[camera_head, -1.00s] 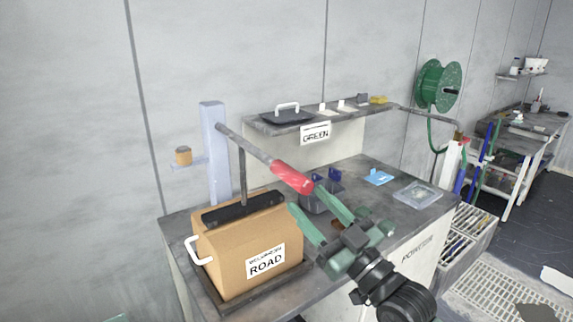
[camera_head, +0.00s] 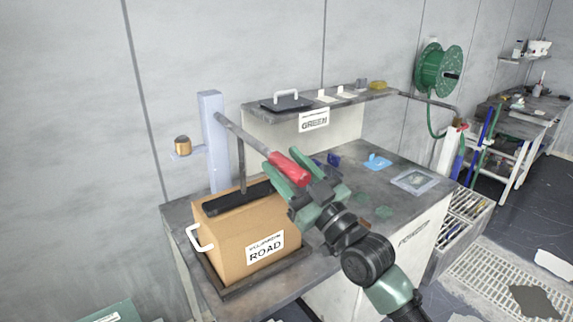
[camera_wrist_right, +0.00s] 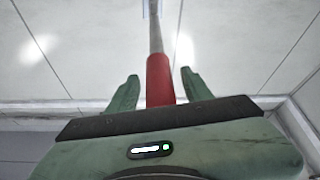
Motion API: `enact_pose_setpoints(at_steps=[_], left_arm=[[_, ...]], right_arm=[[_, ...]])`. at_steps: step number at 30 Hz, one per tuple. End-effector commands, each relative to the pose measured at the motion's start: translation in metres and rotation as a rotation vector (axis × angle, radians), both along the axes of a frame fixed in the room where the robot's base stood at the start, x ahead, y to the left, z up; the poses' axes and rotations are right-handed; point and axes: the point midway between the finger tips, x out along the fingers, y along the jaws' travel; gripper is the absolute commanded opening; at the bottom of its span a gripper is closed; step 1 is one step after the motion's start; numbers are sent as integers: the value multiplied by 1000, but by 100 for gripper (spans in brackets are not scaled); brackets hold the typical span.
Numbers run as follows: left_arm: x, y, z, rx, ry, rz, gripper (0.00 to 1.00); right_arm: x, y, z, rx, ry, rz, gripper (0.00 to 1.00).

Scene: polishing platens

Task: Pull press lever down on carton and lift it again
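The press lever is a grey bar with a red handle (camera_head: 287,166), hinged on a pale upright post (camera_head: 212,140). A rod runs from the bar down to a dark press plate (camera_head: 237,198) at the top of the carton (camera_head: 225,237), a brown box labelled ROAD. My right gripper (camera_head: 282,168) is open, with one green finger on each side of the red handle. In the right wrist view the red handle (camera_wrist_right: 159,78) lies between the two fingers with gaps on both sides. My left gripper is not in view.
The carton stands on a dark base on the grey bench (camera_head: 330,232). A shelf (camera_head: 350,107) with a black lid and small items stands behind the lever. A blue item (camera_head: 377,162) and a clear tray (camera_head: 414,181) lie to the right. A green box (camera_head: 112,313) shows at lower left.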

Motion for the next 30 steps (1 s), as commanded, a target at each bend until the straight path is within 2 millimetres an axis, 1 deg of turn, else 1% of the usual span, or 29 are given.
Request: enact_pose_setpoints(at_steps=[1, 2, 3, 5, 30], left_arm=[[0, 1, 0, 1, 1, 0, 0], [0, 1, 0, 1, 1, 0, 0], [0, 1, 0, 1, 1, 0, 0], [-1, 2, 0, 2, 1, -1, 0], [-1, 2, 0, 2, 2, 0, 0]], right_arm=[[0, 0, 0, 0, 0, 0, 36], [0, 0, 0, 0, 0, 0, 28], [0, 0, 0, 0, 0, 0, 17], [0, 0, 0, 0, 0, 0, 0], [0, 0, -1, -1, 2, 0, 0]])
